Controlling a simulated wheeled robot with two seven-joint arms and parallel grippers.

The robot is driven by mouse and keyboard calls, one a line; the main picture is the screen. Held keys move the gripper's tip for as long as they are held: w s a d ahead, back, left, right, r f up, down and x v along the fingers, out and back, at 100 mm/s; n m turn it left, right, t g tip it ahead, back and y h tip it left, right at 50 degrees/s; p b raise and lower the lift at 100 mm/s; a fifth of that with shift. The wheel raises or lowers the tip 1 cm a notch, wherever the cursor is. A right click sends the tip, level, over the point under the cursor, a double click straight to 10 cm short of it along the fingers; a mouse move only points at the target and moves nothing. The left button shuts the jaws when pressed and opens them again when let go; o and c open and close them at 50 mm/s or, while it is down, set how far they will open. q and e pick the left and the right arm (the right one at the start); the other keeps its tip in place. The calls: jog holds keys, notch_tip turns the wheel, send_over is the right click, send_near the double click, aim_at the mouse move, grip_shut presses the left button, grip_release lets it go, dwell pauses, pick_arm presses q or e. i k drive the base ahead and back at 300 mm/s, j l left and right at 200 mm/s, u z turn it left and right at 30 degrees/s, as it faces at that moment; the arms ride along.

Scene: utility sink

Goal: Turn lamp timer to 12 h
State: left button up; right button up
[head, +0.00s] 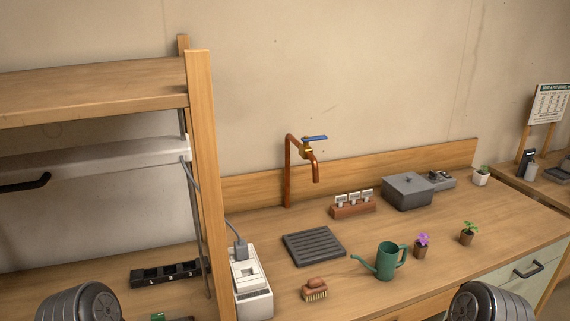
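A white box (251,284) stands on the bench against the shelf post, with a grey plug (240,249) and cord at its top. It looks like the lamp timer, but its dial and setting are too small to read. A white lamp-like fixture (110,156) hangs under the shelf, with a dark handle at its left. Dark rounded parts of my two arms show at the bottom left and bottom right edges. Neither gripper's fingers are in view, and nothing of mine visibly touches the white box.
The wooden shelf post (206,170) rises beside the box. A black labelled strip (170,273) lies left of it. A brush (314,289), grey ribbed tray (314,246) and green watering can (387,262) stand to its right. A copper tap (289,170) is behind.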

aim_at(433, 175)
jog(key=i+l+u, duration=0.15)
jog(key=l, duration=0.85)
jog(key=l+u, duration=0.2)
jog(key=l, duration=0.8)
jog(key=l+u, duration=0.15)
jog(key=l, duration=0.9)
jog(key=k+l+u, duration=0.2)
jog(key=l, duration=0.8)
jog(key=k+l+u, duration=0.2)
jog(key=k+l, duration=0.4)
jog(key=l, duration=0.25)
jog(key=k+l+u, duration=0.25)
jog(key=k+l, duration=0.4)
jog(key=l, duration=0.15)
